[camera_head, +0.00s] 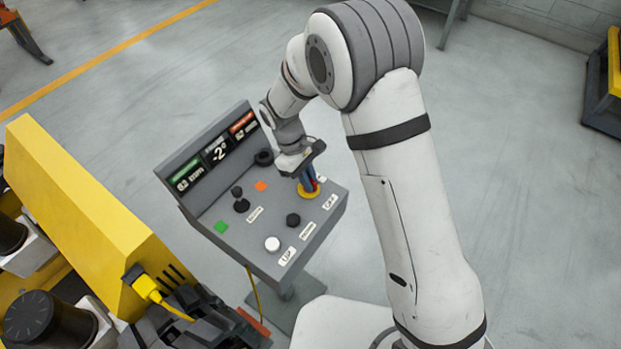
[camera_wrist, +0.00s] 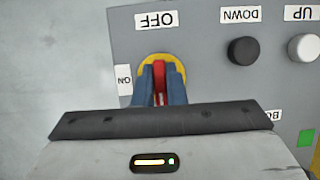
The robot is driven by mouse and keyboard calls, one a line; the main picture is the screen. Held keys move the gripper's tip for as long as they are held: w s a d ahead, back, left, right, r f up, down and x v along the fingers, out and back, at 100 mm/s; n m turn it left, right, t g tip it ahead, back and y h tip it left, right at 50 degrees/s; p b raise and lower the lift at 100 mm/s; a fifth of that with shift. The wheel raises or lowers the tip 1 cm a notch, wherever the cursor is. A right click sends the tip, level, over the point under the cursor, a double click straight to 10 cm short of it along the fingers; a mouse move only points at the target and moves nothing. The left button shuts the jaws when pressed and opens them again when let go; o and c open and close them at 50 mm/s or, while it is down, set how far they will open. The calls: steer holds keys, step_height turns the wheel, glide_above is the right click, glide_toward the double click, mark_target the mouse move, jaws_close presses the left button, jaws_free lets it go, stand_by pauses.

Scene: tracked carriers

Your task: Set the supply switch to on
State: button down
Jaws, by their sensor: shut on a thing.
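The supply switch is a red handle (camera_wrist: 159,72) on a round yellow plate (camera_wrist: 179,63), on a grey control panel. The yellow plate also shows at the panel's right side in the head view (camera_head: 311,194). My gripper (camera_wrist: 160,86) is shut on the red handle, a blue finger on each side; it comes down from above in the head view (camera_head: 309,183). In the wrist view the handle's visible part points up the picture, toward the OFF label (camera_wrist: 156,19). The ON label (camera_wrist: 124,80) is left of the plate. The handle's lower part is hidden by my gripper.
A black DOWN button (camera_head: 293,220) and a white UP button (camera_head: 272,244) sit near the switch. A black joystick (camera_head: 241,204), a green square (camera_head: 221,227) and a display (camera_head: 217,152) are farther left. A yellow machine (camera_head: 75,200) stands left of the panel.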

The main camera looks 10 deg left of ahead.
steer(key=shift+m, duration=0.4)
steer(key=shift+f+m+g+b, duration=0.1)
steer(key=shift+m+g+b, duration=0.3)
steer(key=shift+m+b, duration=0.45)
steer(key=m+y+b, duration=0.1)
steer(key=m, duration=0.2)
steer(key=m+g+y, duration=0.1)
steer(key=m, duration=0.2)
steer(key=shift+m+b, duration=0.25)
steer(key=shift+b, duration=0.1)
steer(key=m+y+b, duration=0.1)
steer(key=m+y, duration=0.1)
steer(key=m, duration=0.2)
steer(key=shift+m+g, duration=0.3)
steer(key=shift+g, duration=0.1)
steer(key=shift+a+m+y+b, duration=0.1)
steer(key=shift+m+y+b, duration=0.5)
steer(key=shift+m, duration=1.4)
steer(key=shift+y, duration=0.3)
